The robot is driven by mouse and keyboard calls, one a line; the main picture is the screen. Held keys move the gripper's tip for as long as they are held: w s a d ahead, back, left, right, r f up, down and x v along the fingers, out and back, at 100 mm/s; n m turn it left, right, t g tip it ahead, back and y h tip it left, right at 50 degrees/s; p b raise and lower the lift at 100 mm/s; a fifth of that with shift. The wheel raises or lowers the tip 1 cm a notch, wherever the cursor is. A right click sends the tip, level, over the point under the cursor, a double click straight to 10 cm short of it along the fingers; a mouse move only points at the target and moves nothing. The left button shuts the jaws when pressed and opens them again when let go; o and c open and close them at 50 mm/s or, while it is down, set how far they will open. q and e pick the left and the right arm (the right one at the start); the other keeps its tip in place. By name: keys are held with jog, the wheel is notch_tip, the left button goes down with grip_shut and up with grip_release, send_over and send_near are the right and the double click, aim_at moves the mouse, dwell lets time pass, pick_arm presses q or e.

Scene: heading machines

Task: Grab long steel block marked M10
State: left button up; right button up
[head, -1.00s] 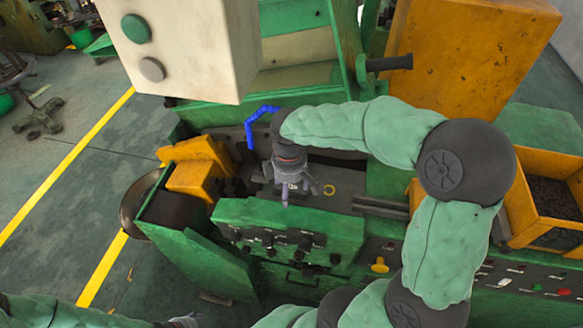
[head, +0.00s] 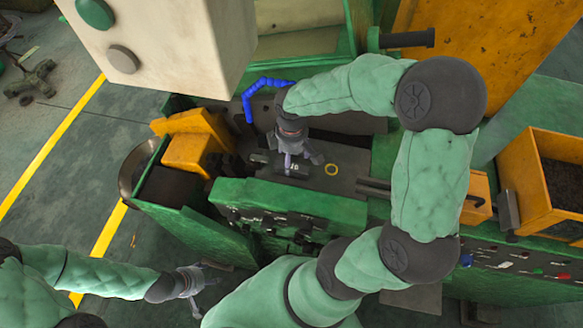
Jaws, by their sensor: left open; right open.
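A dark long block (head: 294,168) lies on the dark top of the green machine in the head view. A white marking that reads like "10" shows on it, and the rest of the marking is hidden. My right gripper (head: 299,161) points down right at the block and is open. Its fingers cover part of the block, and I cannot tell whether they touch it. My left gripper (head: 203,280) is open and empty at the lower left, in front of the machine and far from the block.
A yellow ring (head: 331,170) lies right of the block. A blue hose (head: 248,98) bends behind it. A yellow bracket (head: 190,143) stands to the left, and a pale control box (head: 165,45) hangs above. A yellow bin (head: 535,195) is at the right.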

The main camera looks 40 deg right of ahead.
aim_at(292, 164)
notch_tip(292, 164, down, 4)
jog(key=shift+f, duration=0.1)
jog(key=shift+s, duration=0.1)
jog(key=shift+c, duration=0.3)
jog(key=c, duration=1.4)
grip_shut()
jog(key=shift+r, duration=0.2)
